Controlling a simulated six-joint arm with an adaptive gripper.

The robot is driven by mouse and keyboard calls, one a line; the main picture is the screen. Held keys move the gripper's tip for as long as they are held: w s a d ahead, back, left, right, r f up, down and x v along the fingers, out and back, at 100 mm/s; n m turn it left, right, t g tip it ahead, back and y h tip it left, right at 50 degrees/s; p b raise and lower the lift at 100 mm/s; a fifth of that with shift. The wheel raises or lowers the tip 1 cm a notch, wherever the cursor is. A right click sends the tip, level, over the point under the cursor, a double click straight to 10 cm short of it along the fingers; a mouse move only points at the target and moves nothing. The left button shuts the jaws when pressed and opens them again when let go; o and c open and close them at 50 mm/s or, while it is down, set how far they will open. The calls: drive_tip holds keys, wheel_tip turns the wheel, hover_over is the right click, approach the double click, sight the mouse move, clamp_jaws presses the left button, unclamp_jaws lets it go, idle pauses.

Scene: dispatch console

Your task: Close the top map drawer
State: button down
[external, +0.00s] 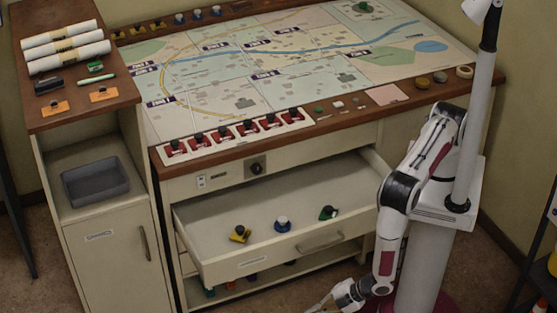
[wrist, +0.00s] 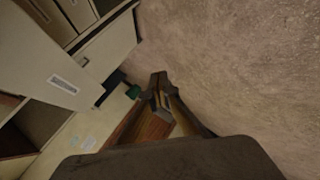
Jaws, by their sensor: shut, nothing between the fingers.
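The top map drawer (external: 215,220) is a wide cream drawer pulled well out from under the map table in the external view. It has a handle (external: 320,244) and a label on its front. A yellow piece (external: 239,234), a blue-and-white piece (external: 282,224) and a green piece (external: 329,212) lie in it. My gripper (external: 319,306) is low in front of the drawer, at the picture's bottom edge, apart from the drawer front. Its shut, empty fingers also show in the wrist view (wrist: 159,82), beside a cream panel with a label (wrist: 62,84).
The map table (external: 290,65) holds a row of red switches (external: 235,132). A cabinet with a grey tray (external: 96,182) stands at the left. A lower shelf (external: 240,283) with several small items lies under the drawer. Carpet (wrist: 235,65) is clear in the wrist view.

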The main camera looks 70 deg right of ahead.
drive_tip(key=w+d+r+n+t+h, duration=0.1)
drive_tip(key=w+r+t, duration=0.2)
drive_tip(key=r, duration=0.4)
drive_tip(key=w+d+r+n+t+h, duration=0.1)
drive_tip(key=w+d+r+n+t, duration=0.1)
drive_tip(key=r+t, duration=0.3)
wheel_tip(320, 180, up, 2)
drive_tip(key=shift+w+r, duration=0.15)
drive_tip(key=shift+w, duration=0.75)
drive_tip(key=shift+w+d, duration=0.1)
drive_tip(key=shift+w, duration=0.05)
approach(249, 252)
drive_tip(key=w+a, duration=0.3)
drive_tip(key=shift+w+d, duration=1.4)
drive_tip(key=shift+d, duration=0.05)
